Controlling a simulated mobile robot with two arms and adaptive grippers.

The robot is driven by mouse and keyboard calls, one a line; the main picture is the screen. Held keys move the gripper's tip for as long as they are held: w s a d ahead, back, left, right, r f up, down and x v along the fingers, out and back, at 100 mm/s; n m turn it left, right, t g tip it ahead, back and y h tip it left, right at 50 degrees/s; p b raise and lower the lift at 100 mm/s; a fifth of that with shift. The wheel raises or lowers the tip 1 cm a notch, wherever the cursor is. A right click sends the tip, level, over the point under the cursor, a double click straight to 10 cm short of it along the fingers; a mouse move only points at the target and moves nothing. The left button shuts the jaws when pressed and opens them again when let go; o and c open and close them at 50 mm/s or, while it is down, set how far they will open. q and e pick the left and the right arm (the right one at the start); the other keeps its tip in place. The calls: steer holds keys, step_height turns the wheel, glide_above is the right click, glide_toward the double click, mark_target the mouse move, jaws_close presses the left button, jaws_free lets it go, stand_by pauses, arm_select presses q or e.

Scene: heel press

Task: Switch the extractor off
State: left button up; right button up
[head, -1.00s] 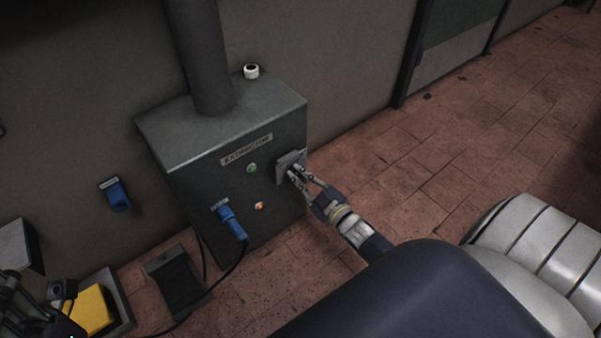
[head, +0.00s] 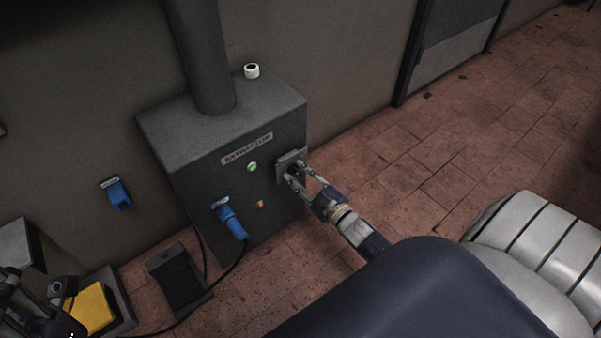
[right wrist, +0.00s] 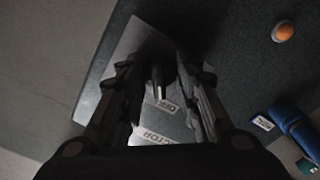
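The extractor (head: 210,175) is a dark grey box with a name label and a thick pipe on top. A square switch plate (head: 287,158) sits at the right of its front. My right gripper (head: 296,171) is at this plate with its fingers spread. In the right wrist view, a dark switch handle (right wrist: 160,75) shows between the fingers with a gap on each side; an OFF label is near it. The handle's exact position is hard to read. A pale green lamp (head: 252,167) and a small orange lamp (head: 260,204) are on the front. My left gripper (head: 40,305) is partly visible at bottom left.
A blue plug (head: 231,222) with a black cable is on the box front. A blue wall socket (head: 117,195) is left of it. A white cup-like item (head: 251,71) shows behind the box top. A yellow block (head: 92,308) lies in a tray. The floor at right is clear.

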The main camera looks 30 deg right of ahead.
steer(key=shift+s, duration=0.1)
steer(key=s+d, duration=0.1)
steer(key=s, duration=1)
steer(key=shift+s, duration=0.4)
